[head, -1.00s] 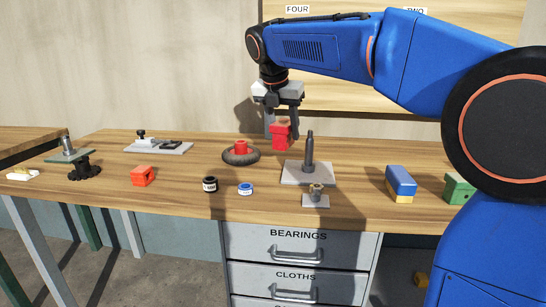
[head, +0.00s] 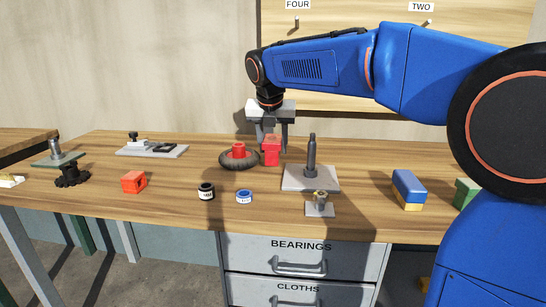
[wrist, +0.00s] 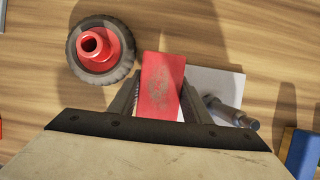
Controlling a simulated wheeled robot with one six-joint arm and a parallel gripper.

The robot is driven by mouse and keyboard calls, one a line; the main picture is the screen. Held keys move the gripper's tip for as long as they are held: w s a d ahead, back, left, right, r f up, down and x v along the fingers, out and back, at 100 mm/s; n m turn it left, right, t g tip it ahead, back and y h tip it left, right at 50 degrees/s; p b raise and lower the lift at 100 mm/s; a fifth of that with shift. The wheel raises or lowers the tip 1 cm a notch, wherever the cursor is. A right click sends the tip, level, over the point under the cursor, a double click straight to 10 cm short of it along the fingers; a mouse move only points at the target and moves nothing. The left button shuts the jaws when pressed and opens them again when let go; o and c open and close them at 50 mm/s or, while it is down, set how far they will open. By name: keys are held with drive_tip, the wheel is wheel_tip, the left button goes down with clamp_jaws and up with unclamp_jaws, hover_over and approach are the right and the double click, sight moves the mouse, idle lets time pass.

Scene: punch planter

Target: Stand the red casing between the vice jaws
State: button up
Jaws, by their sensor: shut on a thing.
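A red block-shaped casing (head: 271,153) is held upright between the two fingers of my gripper (head: 272,140). In the wrist view the red casing (wrist: 160,88) shows its scuffed top face between the fingers (wrist: 160,100). Whether its foot touches the bench I cannot tell. What looks like the vice, a grey plate (head: 170,152) with a light block and dark parts, lies at the back left of the bench, well apart from the casing.
A black tyre with a red hub (head: 238,152) lies just left of the casing. A grey plate with a dark upright post (head: 312,155) stands close on its right. In front are an orange-red block (head: 133,182), a black ring (head: 206,191), and a blue ring (head: 244,196). A blue-yellow block (head: 408,188) is right.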

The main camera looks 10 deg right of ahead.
sight(273, 156)
drive_tip(key=shift+f, duration=1.85)
drive_tip(key=o, duration=1.6)
drive_tip(key=shift+f, duration=0.15)
drive_tip(key=shift+c, duration=0.2)
